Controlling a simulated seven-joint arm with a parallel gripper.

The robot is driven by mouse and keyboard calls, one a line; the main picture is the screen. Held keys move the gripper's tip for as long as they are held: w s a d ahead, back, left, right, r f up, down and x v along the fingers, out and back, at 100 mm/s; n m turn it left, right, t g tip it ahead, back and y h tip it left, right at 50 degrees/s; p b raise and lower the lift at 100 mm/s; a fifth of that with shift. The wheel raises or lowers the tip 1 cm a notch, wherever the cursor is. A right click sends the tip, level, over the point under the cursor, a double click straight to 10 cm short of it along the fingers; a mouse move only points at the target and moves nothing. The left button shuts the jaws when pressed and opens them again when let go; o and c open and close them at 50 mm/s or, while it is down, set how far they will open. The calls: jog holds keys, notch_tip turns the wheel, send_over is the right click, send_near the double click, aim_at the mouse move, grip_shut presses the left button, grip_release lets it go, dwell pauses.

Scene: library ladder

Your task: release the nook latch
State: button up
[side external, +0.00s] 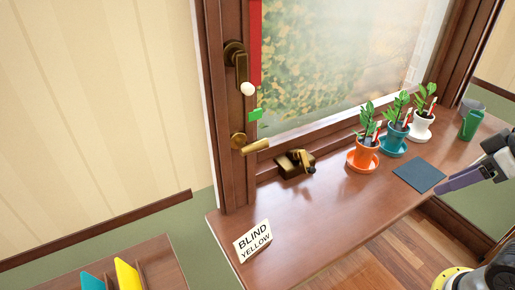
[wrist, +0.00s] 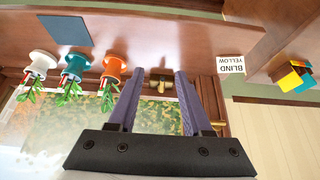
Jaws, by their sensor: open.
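Several brass fittings are at the window; I cannot tell which is the nook latch. An upper brass handle with a white knob (side external: 247,88) is on the left window frame. A lower brass lever (side external: 256,146) points right from a round plate below it. A brass fitting on a dark block (side external: 294,163) sits on the sill at the frame's foot; what looks like it shows in the wrist view (wrist: 161,76), between the fingertips in the picture. My gripper (side external: 438,189) is at the right, well away from the fittings. In the wrist view its purple fingers (wrist: 157,72) are apart and empty.
Three potted plants in orange (side external: 366,152), teal (side external: 394,138) and white (side external: 420,125) pots line the sill. A green cup (side external: 470,125) and a dark blue mat (side external: 419,175) are near my gripper. A "BLIND YELLOW" card (side external: 253,241) stands front left. The sill's middle front is clear.

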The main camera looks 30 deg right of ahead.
jog(key=shift+d+n, duration=0.1)
jog(key=shift+n, duration=0.2)
jog(key=c, duration=0.5)
jog(key=d+n+h, duration=0.1)
jog(key=w+d+n, duration=0.1)
jog(key=d, duration=0.1)
jog(key=d+r+n+h, duration=0.1)
jog(key=shift+w+d+r+n+h, duration=0.1)
jog(key=shift+w+d+n+h, duration=0.2)
jog(key=shift+w, duration=0.05)
grip_shut()
jog(key=w+a+r+n+t+h, duration=0.2)
jog(key=w+n+t+h, duration=0.15)
jog(key=w+n, duration=1.2)
jog(key=w+a+f+n+t+y, duration=0.1)
jog(key=a+f+n+y, duration=0.2)
jog(key=a+n, duration=0.5)
jog(key=w+a+f+n+t+y, duration=0.1)
jog(key=a+f+n+y, duration=0.2)
jog(key=a, duration=1.3)
notch_tip(320, 180, down, 2)
jog(key=n, duration=0.5)
jog(key=shift+f+t, duration=0.25)
jog(key=shift+t, duration=0.1)
jog(key=shift+w, duration=0.1)
